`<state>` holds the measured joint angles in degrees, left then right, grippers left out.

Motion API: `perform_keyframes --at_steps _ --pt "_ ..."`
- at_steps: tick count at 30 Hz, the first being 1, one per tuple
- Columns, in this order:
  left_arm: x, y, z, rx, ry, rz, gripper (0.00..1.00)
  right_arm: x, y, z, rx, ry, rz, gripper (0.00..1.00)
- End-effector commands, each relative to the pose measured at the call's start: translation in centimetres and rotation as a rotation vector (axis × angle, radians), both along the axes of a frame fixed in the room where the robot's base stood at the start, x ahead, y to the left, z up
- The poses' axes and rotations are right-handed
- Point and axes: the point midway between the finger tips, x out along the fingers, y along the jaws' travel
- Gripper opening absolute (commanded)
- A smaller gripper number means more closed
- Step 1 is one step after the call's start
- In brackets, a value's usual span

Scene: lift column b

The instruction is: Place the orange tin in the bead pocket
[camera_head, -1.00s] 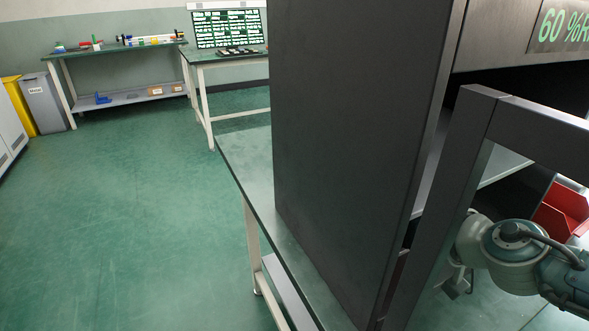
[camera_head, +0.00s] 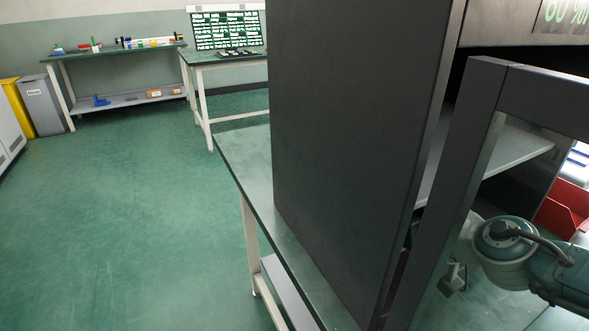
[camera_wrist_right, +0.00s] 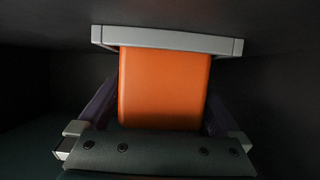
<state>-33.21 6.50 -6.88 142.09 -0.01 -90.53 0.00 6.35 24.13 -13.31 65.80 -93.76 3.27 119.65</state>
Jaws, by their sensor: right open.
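The orange tin (camera_wrist_right: 162,88) fills the middle of the right wrist view, upright, with a pale grey bar (camera_wrist_right: 167,40) across its top; I cannot tell if that is its lid or a separate part. My right gripper (camera_wrist_right: 163,95) is open, with one dark finger on each side of the tin. Whether they touch it is unclear. In the head view my right gripper (camera_head: 453,280) shows small and partly hidden behind a dark frame post; the tin is hidden there. I cannot identify the bead pocket. My left gripper is not in view.
A tall dark cabinet (camera_head: 350,150) and its frame post (camera_head: 455,190) stand on the green-topped table (camera_head: 243,160), blocking much of the view. A red bin (camera_head: 562,208) is at right. Dark walls surround the tin. The floor at left is clear.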

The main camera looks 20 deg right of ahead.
Motion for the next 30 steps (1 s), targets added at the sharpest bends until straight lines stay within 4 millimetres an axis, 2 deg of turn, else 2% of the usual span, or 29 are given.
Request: perform_keyframes --at_steps 4,7,13,21,30 --pt "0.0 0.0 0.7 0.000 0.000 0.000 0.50 0.0 0.0 0.7 0.000 0.000 0.000 1.00" --pt "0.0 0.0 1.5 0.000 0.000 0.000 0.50 -1.3 -0.1 1.2 0.001 0.002 0.001 1.00" --pt "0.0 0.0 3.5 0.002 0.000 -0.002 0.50 -5.2 -0.4 2.8 0.000 0.004 0.001 1.00" --pt "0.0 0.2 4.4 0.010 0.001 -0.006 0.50 -9.6 -0.7 4.4 0.001 0.002 0.001 1.00" --pt "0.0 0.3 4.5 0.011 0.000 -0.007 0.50 -11.1 -0.9 5.0 0.000 0.000 0.000 1.00"
